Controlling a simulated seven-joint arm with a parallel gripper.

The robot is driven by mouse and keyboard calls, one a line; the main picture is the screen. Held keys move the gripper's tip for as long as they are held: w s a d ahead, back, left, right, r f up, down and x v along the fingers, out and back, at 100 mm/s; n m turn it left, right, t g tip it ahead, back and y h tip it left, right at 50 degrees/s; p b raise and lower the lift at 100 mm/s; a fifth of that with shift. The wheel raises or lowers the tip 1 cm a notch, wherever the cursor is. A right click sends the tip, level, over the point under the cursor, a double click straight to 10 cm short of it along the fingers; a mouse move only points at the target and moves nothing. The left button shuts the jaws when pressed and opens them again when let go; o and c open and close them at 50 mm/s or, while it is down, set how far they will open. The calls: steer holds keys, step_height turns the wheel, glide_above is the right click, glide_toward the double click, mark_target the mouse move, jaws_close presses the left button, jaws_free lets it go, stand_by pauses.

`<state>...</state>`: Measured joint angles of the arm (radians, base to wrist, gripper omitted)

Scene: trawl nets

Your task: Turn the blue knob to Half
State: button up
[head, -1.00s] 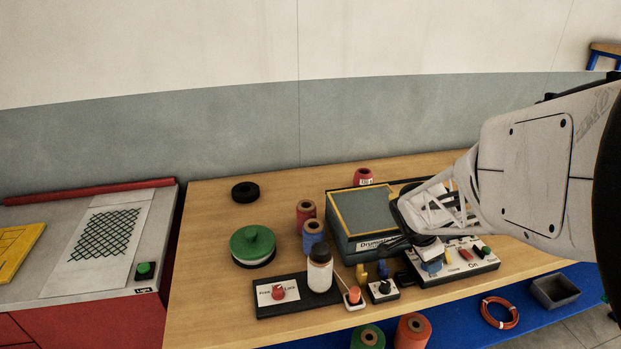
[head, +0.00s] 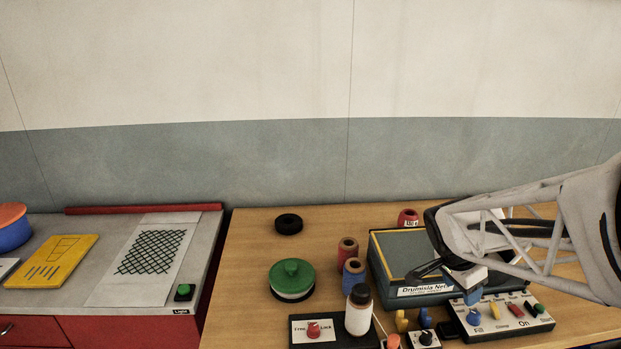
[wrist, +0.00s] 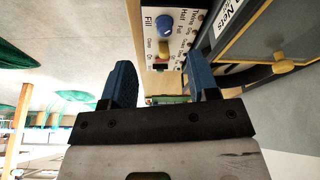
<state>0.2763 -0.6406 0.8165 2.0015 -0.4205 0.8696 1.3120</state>
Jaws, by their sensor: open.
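The blue knob (head: 474,318) is at the left end of a white control panel (head: 540,324) on the wooden table. In the wrist view the knob (wrist: 164,23) shows ahead of the fingertips, beside printed words including "Fill", "Half" and "Full". I cannot tell which mark it points at. My gripper (head: 452,274) is above and behind the knob in the head view, apart from it. In the wrist view my gripper (wrist: 160,68) has its two blue fingers wide apart with nothing between them.
A blue-grey "Nets" box (head: 400,246) stands behind the panel. The panel also holds yellow, red and green controls. A small black-knob box (head: 424,337), a white bottle (head: 359,313) and a red-knob panel (head: 313,329) are to its left. Spools and a green-lidded tin (head: 291,277) stand further left.

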steer(key=s+a+r+n+t+y, duration=0.1)
steer(key=s+a+r+n, duration=0.3)
steer(key=a, duration=0.3)
steer(key=s+a+r+n+y, duration=0.1)
steer(key=s+a+r+n, duration=0.4)
steer(key=s+a+n, duration=0.1)
steer(key=shift+a+n+t+y, duration=0.4)
steer(key=shift+a+n, duration=0.1)
steer(key=shift+s+a+r+n+y, duration=0.2)
steer(key=shift+s+a+n, duration=0.4)
steer(key=shift+s+n, duration=0.1)
steer(key=shift+s+a+r+n+y, duration=0.2)
steer(key=shift+s+a+n, duration=0.45)
steer(key=shift+s+a+r+n+y, duration=0.2)
steer(key=shift+s+a+n, duration=0.4)
steer(key=shift+s+n, duration=0.1)
steer(key=shift+c, duration=0.5)
stand_by(1.6)
